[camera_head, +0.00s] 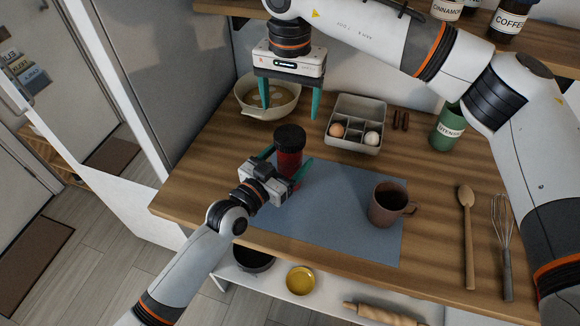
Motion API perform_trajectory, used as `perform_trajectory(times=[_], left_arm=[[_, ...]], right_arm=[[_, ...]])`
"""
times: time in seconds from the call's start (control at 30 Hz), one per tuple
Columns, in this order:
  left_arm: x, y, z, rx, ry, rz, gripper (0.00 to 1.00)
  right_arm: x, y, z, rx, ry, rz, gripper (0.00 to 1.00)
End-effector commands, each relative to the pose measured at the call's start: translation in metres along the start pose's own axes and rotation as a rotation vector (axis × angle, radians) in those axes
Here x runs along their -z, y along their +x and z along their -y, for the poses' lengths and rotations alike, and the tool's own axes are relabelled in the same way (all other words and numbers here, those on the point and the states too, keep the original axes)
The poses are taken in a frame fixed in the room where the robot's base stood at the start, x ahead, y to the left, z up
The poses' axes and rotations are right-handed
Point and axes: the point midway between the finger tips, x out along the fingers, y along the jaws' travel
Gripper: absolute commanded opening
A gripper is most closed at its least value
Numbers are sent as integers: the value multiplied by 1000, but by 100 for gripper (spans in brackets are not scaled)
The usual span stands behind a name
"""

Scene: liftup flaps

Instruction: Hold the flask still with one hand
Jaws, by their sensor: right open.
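The flask (289,163), dark red with a black lid, stands upright near the left end of the blue-grey mat. My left gripper (290,157) reaches in from the lower left, with one teal finger on each side of the flask's body. Whether both fingers press on it cannot be made out, and its lower part is partly hidden by the gripper. My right gripper (290,112) hangs above and behind the flask with its fingers pointing down. It is open and empty, apart from the lid in the picture.
A cream bowl (284,109) is behind the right gripper. A grey divided box (341,147) with eggs, a green jar (446,130), a brown mug (383,207), a wooden spoon (467,220) and a whisk (503,235) are to the right. The mat (325,215) is clear between flask and mug.

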Motion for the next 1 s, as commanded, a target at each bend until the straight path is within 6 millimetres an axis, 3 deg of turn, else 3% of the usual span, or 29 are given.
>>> perform_trajectory(times=[0.4,0.87,1.0], left_arm=[[0,9,0,0,0,0,76],[0,9,0,0,0,0,2],[0,9,0,0,0,0,0]], right_arm=[[0,0,0,0,0,0,79],[0,0,0,0,1,0,79],[0,0,0,0,53,0,79]])
